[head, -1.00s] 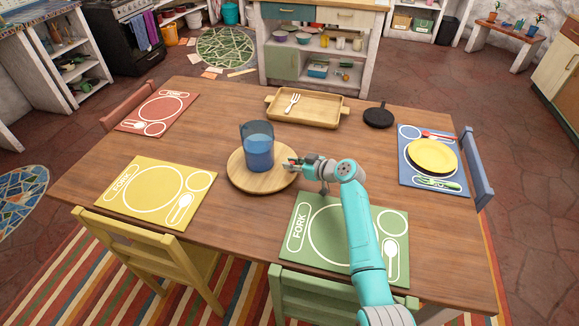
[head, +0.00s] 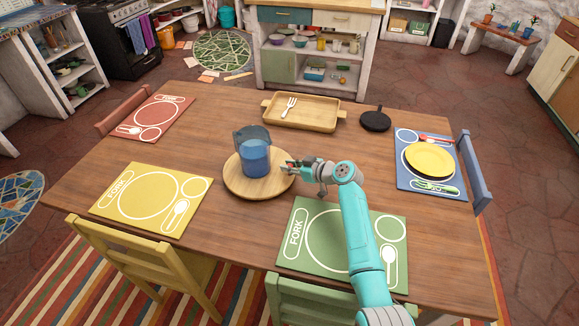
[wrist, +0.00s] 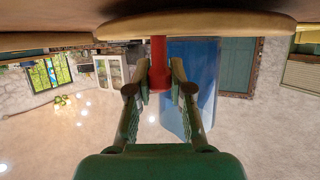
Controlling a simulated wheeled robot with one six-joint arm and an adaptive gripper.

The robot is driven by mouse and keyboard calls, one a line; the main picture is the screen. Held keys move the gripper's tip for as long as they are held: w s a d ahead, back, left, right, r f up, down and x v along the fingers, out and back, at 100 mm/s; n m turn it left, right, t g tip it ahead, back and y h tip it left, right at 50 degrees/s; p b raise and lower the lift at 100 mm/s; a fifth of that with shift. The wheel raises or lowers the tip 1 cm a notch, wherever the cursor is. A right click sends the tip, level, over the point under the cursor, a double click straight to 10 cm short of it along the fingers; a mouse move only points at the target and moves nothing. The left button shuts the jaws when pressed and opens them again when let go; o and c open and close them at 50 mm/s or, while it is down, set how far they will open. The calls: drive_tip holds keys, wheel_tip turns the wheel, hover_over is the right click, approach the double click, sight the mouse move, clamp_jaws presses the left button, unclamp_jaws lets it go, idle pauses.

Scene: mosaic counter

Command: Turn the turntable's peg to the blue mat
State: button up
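The round wooden turntable (head: 236,184) sits mid-table with a blue see-through pitcher (head: 255,158) standing on it. Its red peg (head: 289,164) is at the turntable's right edge, mostly covered by my gripper (head: 291,168) in the head view. In the wrist view, which is upside down, the peg (wrist: 158,62) hangs from the turntable's rim (wrist: 225,24) between the two fingers of my gripper (wrist: 159,75). The fingers look closed against both its sides. The blue mat (head: 404,176) lies at the table's right end with a yellow plate on it.
A green mat (head: 300,258) lies under my arm, a yellow mat (head: 110,207) at the left front and a red mat (head: 172,112) at the far left. The wood between turntable and blue mat is bare.

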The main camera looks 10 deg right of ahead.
drive_tip(key=o, duration=0.4)
drive_tip(key=shift+d, duration=0.1)
drive_tip(key=v, duration=1.2)
drive_tip(key=shift+f, duration=0.1)
